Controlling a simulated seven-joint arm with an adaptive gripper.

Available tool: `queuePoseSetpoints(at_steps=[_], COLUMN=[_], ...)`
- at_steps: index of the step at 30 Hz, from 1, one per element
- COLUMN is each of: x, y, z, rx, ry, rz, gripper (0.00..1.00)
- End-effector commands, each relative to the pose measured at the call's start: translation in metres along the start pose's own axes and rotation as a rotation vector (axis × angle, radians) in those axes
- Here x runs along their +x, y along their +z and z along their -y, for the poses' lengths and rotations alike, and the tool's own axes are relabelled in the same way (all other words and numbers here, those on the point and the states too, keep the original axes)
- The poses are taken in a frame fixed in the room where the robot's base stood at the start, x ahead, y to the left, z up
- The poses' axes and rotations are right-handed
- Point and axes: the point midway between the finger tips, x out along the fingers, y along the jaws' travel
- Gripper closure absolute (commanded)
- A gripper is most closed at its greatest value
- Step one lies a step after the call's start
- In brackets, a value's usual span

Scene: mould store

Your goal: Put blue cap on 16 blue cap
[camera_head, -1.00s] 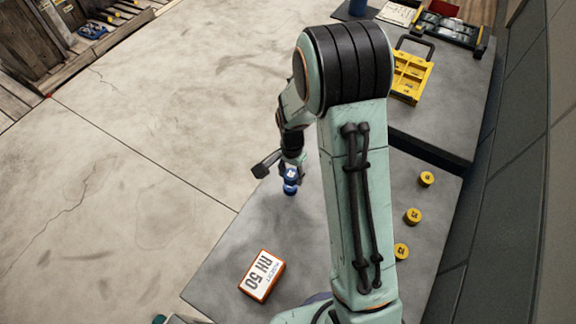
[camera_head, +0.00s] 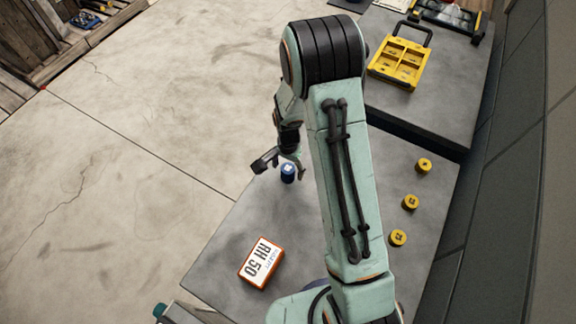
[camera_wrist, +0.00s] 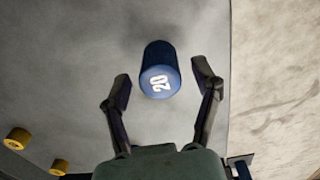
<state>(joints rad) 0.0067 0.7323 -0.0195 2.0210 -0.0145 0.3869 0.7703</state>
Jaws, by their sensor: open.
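A blue cap marked 20 (camera_wrist: 160,82) stands upright between my fingers in the wrist view. It also shows in the head view (camera_head: 288,172), on the grey table (camera_head: 225,235) near its far-left edge. The blue body under the number looks tall; I cannot make out a seam or a second cap below. No number 16 is visible. My gripper (camera_wrist: 161,74) is open, with one finger on each side of the blue cap and a gap on both sides. It also shows in the head view (camera_head: 284,166).
Three yellow caps (camera_head: 410,202) stand in a row at the table's right. A yellow organiser (camera_head: 399,62) sits on another grey table beyond.

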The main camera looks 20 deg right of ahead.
Motion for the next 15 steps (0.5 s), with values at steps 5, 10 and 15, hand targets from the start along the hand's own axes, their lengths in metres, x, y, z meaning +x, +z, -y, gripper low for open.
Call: queuePoseSetpoints(at_steps=[5,10,15], x=[-0.006,-0.037,-0.078], y=[0.0,-0.001,-0.001], z=[0.0,0.001,0.001], rx=[0.0,0.0,0.0], ry=[-0.002,-0.005,-0.005], rz=[-0.001,-0.005,-0.005], gripper=[0.37,0.37,0.37])
